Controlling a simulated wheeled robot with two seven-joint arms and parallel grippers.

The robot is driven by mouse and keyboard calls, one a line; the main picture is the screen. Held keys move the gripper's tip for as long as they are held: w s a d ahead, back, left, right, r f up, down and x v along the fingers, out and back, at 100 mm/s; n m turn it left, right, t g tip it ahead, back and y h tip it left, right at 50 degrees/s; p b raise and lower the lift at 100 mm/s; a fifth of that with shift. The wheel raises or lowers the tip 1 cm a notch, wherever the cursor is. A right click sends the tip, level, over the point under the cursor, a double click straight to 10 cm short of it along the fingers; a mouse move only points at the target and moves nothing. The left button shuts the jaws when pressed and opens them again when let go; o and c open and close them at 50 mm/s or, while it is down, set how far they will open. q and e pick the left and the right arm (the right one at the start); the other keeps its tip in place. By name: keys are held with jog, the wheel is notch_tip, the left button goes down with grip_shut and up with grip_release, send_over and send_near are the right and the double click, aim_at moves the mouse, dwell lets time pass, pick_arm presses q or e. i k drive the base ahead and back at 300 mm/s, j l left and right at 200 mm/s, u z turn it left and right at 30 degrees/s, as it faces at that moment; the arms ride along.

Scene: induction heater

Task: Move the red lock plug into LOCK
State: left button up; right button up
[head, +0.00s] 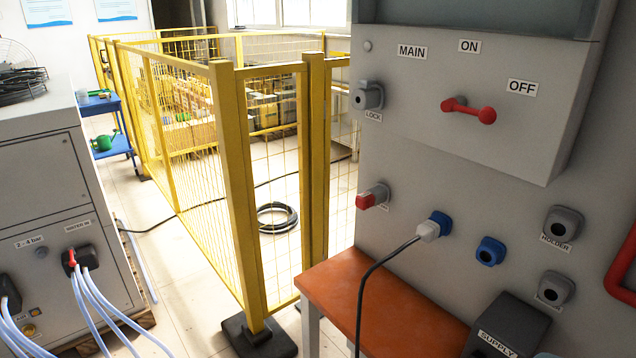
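The red lock plug (371,199) sits in a grey socket on the left side of the grey cabinet front, with its red end facing outward to the left. The label beside that socket is mostly hidden. The LOCK socket (368,96) is a grey round fitting higher up, with its label below it and no red plug in it. The red MAIN switch handle (470,109) points to the right, below the ON and OFF labels. Neither of my grippers is in view.
A white plug (430,229) with a black cable is in a blue socket; another blue socket (490,251) is beside it. The HOLDER socket (562,228) looks empty. An orange-brown table (390,315) stands below. A yellow fence (240,190) is at left; a red handle (622,280) is at right.

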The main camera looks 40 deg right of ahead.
aim_at(364, 200)
jog(key=i+u, duration=0.15)
jog(key=i, duration=0.55)
jog(key=i+l+u, duration=0.15)
jog(key=i, duration=0.55)
jog(key=i+u, duration=0.25)
jog(key=i, duration=0.35)
jog(key=i+u, duration=0.3)
jog(key=i, duration=0.35)
jog(key=z, duration=3.9)
